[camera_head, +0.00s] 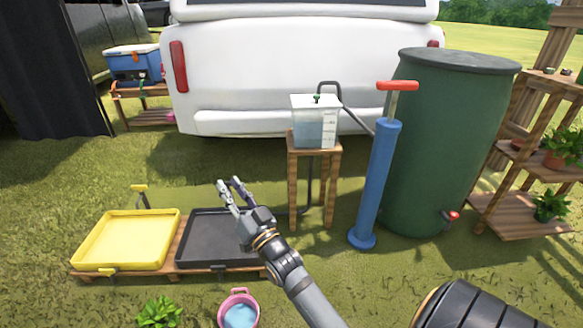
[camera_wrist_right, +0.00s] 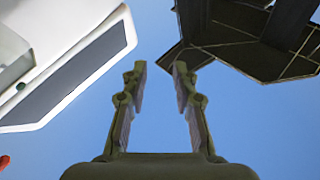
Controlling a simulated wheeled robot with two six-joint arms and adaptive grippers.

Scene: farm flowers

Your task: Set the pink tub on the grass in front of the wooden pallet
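The pink tub (camera_head: 238,313) stands upright at the bottom of the head view, with its handle up and light blue water inside. It is on the grass in front of the wooden pallet (camera_head: 90,274), apart from it; its lower edge is cut off by the frame. My right gripper (camera_head: 229,184) is open and empty, raised over the black tray and well away from the tub. In the right wrist view its two fingers (camera_wrist_right: 160,75) stand apart with only sky between them. My left gripper is not in view.
A yellow tray (camera_head: 128,240) and a black tray (camera_head: 200,238) lie on the pallet. A leafy plant (camera_head: 160,312) is left of the tub. A wooden stand (camera_head: 314,165) with a clear water tank (camera_head: 316,122), a blue pump (camera_head: 376,185) and a green barrel (camera_head: 440,150) stand right.

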